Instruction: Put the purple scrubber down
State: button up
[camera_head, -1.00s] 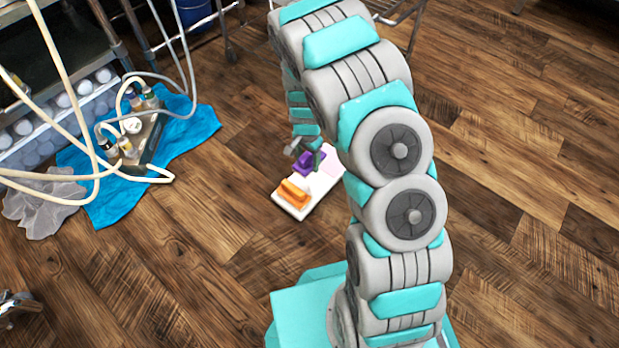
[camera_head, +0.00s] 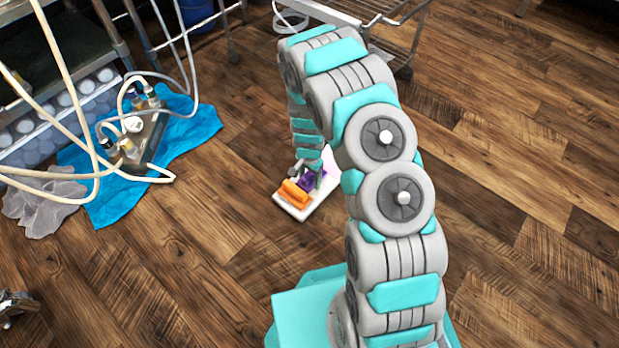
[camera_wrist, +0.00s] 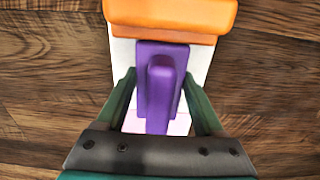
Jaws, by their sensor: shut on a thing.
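The purple scrubber (camera_wrist: 163,85) is between the two fingers of my gripper (camera_wrist: 162,92) in the wrist view. My gripper is shut on it. In the head view the scrubber (camera_head: 306,181) is partly hidden by my gripper (camera_head: 312,172). It is over a white tray (camera_head: 306,212) on the wooden floor, beside an orange scrubber (camera_head: 294,192). The orange scrubber also shows at the top of the wrist view (camera_wrist: 172,15). The tray shows under the purple scrubber (camera_wrist: 198,60). I cannot tell whether the purple scrubber touches the tray.
A pink patch (camera_wrist: 180,124) shows on the tray's near part. A blue cloth (camera_head: 110,200) with bottles and hoses lies to the left, beside a grey cloth (camera_head: 45,203). A wire cart (camera_head: 385,25) stands behind my arm. The floor right of my arm is clear.

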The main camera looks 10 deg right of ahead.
jog(key=shift+f, duration=0.1)
jog(key=o, duration=1.2)
